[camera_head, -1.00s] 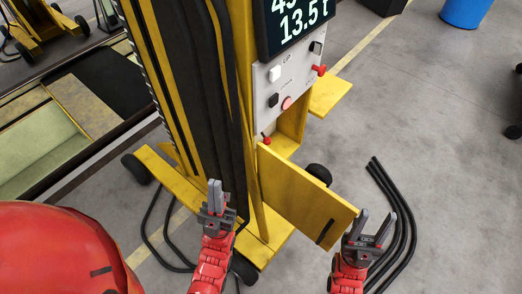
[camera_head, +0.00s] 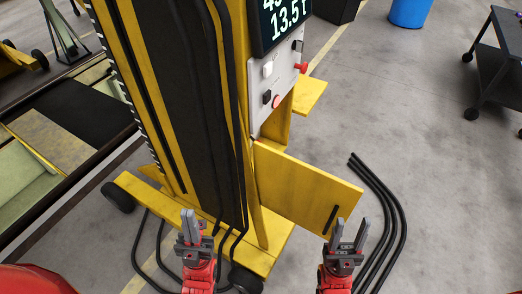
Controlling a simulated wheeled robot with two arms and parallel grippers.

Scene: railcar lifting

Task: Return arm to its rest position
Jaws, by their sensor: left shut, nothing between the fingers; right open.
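My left gripper (camera_head: 190,228) is at the lower middle of the head view, in front of the foot of the yellow lifting column (camera_head: 175,90). Its fingers are together with nothing between them. My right gripper (camera_head: 348,234) is to its right, just below the lower right corner of the open yellow door (camera_head: 300,185). Its fingers are apart and empty.
Black cables (camera_head: 388,210) lie on the floor at the right, and more loop under the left gripper. A pit edge (camera_head: 75,180) runs at the left. A blue bin (camera_head: 409,12) and a dark cart (camera_head: 495,70) stand at the back right. The right floor is mostly clear.

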